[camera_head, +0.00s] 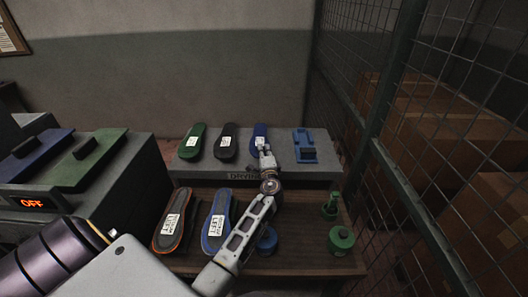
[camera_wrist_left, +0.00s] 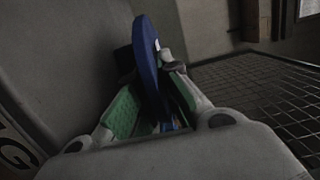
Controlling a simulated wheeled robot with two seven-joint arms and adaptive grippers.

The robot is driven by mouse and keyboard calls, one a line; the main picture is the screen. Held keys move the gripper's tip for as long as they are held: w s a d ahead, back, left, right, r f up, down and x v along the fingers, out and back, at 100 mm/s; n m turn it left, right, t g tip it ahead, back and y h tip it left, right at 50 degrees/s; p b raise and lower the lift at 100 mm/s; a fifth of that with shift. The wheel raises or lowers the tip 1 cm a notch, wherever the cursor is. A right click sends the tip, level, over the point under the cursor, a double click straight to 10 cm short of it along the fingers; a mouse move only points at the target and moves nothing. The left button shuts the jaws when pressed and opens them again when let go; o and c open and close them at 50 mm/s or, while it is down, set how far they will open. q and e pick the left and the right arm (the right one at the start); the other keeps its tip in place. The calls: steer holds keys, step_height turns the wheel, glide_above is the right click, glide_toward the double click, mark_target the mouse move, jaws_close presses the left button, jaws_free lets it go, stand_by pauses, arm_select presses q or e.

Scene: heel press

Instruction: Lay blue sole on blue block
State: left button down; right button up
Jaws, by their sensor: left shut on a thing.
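My left gripper (camera_head: 263,153) is at the front of the grey raised shelf. It is shut on the blue sole (camera_head: 260,136), which bears a white label. In the left wrist view, the dark blue sole (camera_wrist_left: 148,65) stands edge-on between the green finger pads of the left gripper (camera_wrist_left: 154,112). I cannot tell whether the sole touches the shelf. A blue block (camera_head: 305,147) with a raised part stands on the shelf, right of the gripper and apart from the sole. My right gripper is not in view.
Green (camera_head: 191,142) and black (camera_head: 227,142) soles lie left on the grey shelf (camera_head: 190,173). Two labelled insoles lie on the wooden table (camera_head: 300,198), with green (camera_head: 341,241) and blue (camera_head: 267,241) round pieces. A machine reading OFF (camera_head: 33,203) stands left; wire mesh (camera_head: 440,120) bounds the right.

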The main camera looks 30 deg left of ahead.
arm_select(q)
steer(key=c, duration=1.6)
jaws_free()
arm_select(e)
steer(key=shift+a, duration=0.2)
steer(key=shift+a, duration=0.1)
arm_select(q)
steer(key=shift+d, duration=0.1)
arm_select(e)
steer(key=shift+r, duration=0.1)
